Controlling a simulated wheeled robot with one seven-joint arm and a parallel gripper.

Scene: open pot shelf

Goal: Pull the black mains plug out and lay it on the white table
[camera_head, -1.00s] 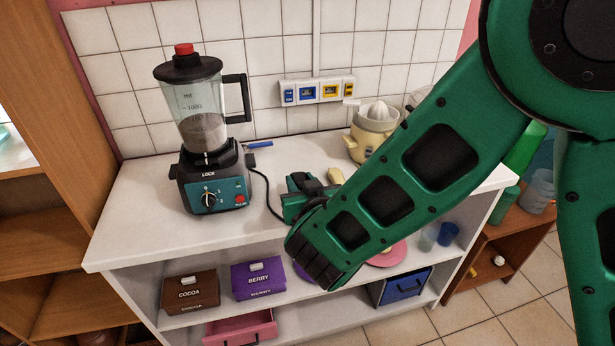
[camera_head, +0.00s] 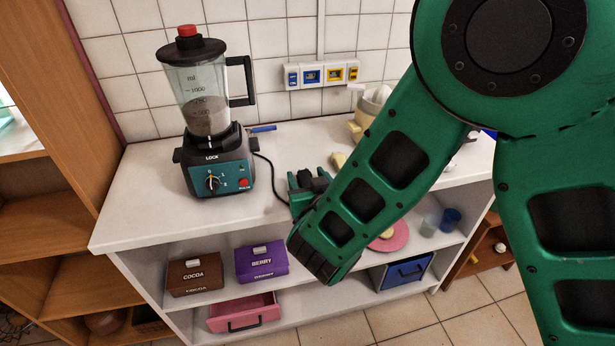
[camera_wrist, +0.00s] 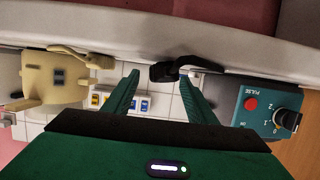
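The black plug (camera_wrist: 162,72) shows in the wrist view between and just past my fingertips. It appears to rest on the white table (camera_head: 150,215); the contact itself is hard to see. Its black cable (camera_head: 269,176) runs to the blender (camera_head: 215,165). My gripper (camera_wrist: 159,80) is open, with a gap between each green finger and the plug. In the head view my gripper (camera_head: 308,181) is low over the table's front part, and a dark shape there is partly hidden by the fingers. The wall socket strip (camera_head: 321,75) has no black plug in it.
A cream juicer (camera_head: 362,122) stands at the back right and a blue-handled item (camera_head: 263,128) lies behind the blender. The shelf below holds a cocoa box (camera_head: 193,277), a berry box (camera_head: 262,263) and a pink plate (camera_head: 397,236).

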